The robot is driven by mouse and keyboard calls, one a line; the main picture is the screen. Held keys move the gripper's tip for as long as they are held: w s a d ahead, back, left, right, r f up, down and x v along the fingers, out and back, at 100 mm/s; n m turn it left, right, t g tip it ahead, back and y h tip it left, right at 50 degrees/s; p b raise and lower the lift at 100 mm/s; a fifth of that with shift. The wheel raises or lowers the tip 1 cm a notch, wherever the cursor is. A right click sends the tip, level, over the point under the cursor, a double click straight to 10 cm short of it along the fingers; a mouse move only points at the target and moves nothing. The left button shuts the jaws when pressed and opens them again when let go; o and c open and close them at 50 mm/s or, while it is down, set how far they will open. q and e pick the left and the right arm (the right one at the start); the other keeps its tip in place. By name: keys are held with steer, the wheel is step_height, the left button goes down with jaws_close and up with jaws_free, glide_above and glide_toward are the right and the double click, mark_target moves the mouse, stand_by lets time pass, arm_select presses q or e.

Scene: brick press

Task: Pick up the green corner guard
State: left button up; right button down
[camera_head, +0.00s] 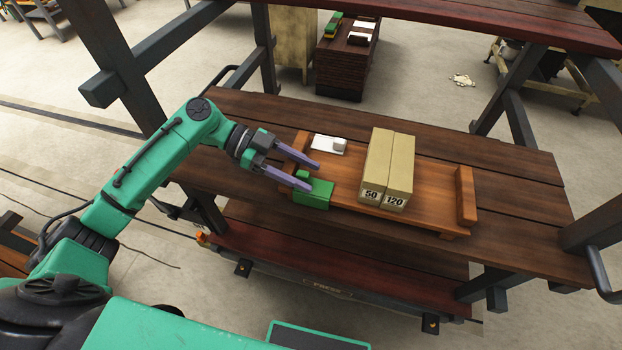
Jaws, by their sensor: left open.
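The green corner guard (316,193) sits at the left front of a wooden tray (435,190) on the brown plank shelf. My left gripper (315,175) reaches in from the left. Its two purple-grey fingers are apart, with nothing visible between them. The nearer finger ends close to the top of the green corner guard, and the farther finger points towards a white piece (330,145). I cannot tell whether the nearer finger touches the guard. My right gripper is out of view.
Two tan boxes (388,165), marked 50 and 120, stand side by side in the tray. The tray's right part is bare. Dark posts and a red upper shelf (440,22) frame the rack. A dark cabinet (345,65) stands behind.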

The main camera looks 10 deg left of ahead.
arm_select(q)
steer(key=shift+d+f, duration=0.25)
steer(key=shift+d, duration=0.45)
jaws_close()
